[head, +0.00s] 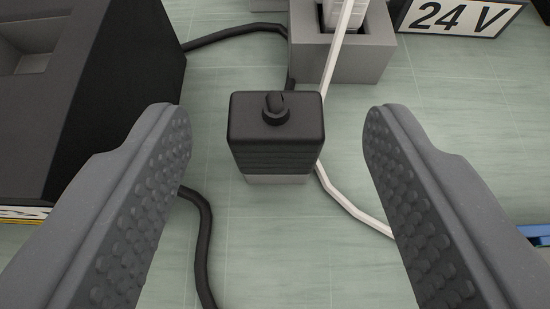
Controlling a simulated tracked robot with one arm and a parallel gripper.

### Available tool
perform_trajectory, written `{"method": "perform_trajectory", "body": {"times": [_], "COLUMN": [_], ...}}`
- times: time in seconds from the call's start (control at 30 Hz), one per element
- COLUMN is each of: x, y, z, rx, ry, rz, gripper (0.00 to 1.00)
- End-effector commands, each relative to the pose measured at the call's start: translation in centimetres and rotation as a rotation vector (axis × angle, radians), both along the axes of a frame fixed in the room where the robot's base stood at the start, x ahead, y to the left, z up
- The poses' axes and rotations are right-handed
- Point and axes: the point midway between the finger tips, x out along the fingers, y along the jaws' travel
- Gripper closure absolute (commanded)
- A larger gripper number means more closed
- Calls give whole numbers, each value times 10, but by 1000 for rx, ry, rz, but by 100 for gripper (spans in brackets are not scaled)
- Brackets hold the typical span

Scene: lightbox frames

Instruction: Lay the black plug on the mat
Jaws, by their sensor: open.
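The black plug (276,135) is in the middle of the head view, upright, with a small round knob on its top. A light grey piece (276,179) shows under its lower edge. My gripper (277,125) is open, with one textured finger on each side of the plug and a clear gap to both. The plug is not touched by either finger. A pale green gridded surface (340,240) lies below; I cannot tell whether it is the mat.
A grey block (375,62) with a white plug and white cable stands behind. A black cable (200,235) runs at left, beside a large dark box (125,80). A "24 V" sign (460,17) is at the back right. A blue item (535,234) lies at the right edge.

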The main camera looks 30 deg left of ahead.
Motion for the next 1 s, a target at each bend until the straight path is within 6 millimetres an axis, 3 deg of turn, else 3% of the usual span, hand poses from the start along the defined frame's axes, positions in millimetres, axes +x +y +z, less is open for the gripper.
{"method": "perform_trajectory", "body": {"times": [0.5,1.0], "x": [-47,-52], "y": [-28,-35], "z": [33,39], "rx": [4,3], "ry": [-4,-4], "rz": [0,-5], "gripper": [48,48]}}
